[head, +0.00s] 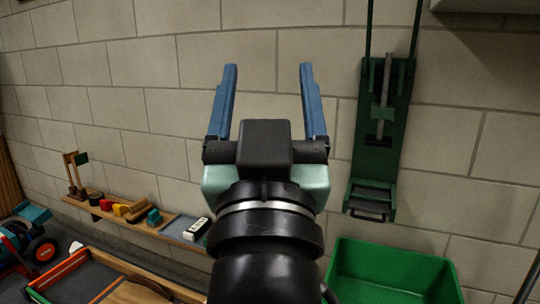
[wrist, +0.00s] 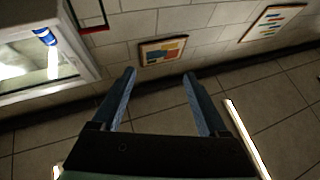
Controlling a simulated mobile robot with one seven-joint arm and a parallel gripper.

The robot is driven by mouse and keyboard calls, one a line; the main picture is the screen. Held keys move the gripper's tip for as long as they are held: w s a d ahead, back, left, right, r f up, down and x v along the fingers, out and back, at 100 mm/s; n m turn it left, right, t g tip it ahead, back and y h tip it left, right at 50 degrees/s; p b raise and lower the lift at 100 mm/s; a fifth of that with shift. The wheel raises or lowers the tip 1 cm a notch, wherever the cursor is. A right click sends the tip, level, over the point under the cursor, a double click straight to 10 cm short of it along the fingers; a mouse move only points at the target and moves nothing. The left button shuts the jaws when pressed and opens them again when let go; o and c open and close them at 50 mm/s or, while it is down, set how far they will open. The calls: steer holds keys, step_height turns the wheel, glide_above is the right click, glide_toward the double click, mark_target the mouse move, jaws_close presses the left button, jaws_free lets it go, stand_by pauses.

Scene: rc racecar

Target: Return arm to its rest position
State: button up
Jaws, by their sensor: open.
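My gripper (head: 268,100) is raised in the middle of the head view, its two blue fingers spread apart and pointing up, with nothing between them. The pale block wall shows behind and between the fingers. In the wrist view my gripper (wrist: 160,88) also shows open and empty. Beyond its fingertips there is tiled floor and the lower part of a wall. My black arm fills the lower middle of the head view and hides what lies behind it.
A wall shelf (head: 150,228) with small coloured toys runs at the lower left. A green tub (head: 390,275) stands at the lower right, below a green wall-mounted device (head: 378,150). A blue toy vehicle (head: 25,245) is at the far left. The wrist view shows framed pictures (wrist: 162,50) and a bright window-like case (wrist: 40,60).

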steer(key=s+r+t+p, duration=0.2)
steer(key=s+r+t, duration=0.1)
steer(key=s+r, duration=0.5)
step_height(320, 180, up, 36)
steer(key=p, duration=3.6)
steer(key=shift+w+f, duration=0.15)
steer(key=shift+w, duration=0.05)
steer(key=shift+c, duration=0.2)
